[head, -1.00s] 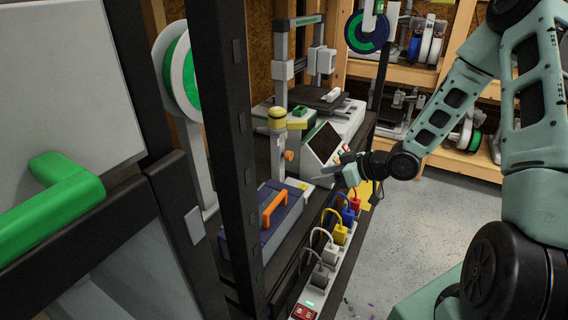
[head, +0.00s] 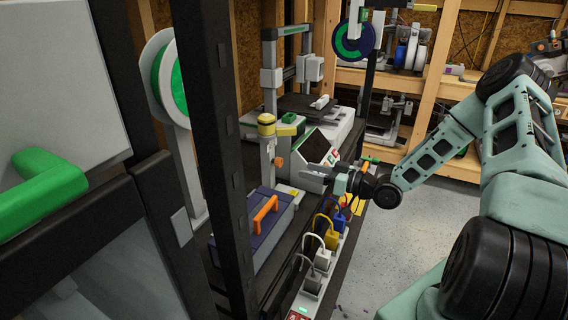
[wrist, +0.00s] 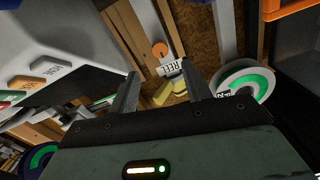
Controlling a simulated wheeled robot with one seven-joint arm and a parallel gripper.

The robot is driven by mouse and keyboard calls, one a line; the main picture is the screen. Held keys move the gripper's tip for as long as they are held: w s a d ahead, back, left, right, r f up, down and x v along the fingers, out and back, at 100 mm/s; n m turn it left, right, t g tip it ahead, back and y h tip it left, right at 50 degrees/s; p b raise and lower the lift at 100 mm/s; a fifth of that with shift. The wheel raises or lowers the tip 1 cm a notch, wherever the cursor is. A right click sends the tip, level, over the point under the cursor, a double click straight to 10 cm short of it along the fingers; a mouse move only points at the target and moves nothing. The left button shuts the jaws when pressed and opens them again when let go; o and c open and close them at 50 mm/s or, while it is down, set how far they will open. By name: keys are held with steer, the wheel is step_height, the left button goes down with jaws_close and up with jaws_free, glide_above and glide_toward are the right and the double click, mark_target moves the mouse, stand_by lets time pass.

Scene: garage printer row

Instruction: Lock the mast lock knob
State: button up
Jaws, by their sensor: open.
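An orange knob (head: 279,161) sits on the side of a short grey mast with a yellow cap (head: 266,122), on the bench beside the printer. I take it to be the mast lock knob. In the wrist view an orange round knob (wrist: 160,49) shows beyond the fingertips, next to a white label (wrist: 172,69) reading "REL". My gripper (head: 312,173) is open and empty, to the right of the mast and in front of the printer's screen. Its two fingers (wrist: 160,84) stand apart in the wrist view. The knob is clear of both fingers.
A blue toolbox with an orange handle (head: 266,213) lies in front of the mast. A power strip with several plugs (head: 321,260) runs along the bench edge. A black rack post (head: 218,150) stands at left. The printer's control panel (head: 318,148) is close behind my gripper.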

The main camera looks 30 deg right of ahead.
mark_target(282, 163)
steer(key=x, duration=0.9)
steer(key=shift+p, duration=0.35)
steer(key=c, duration=1)
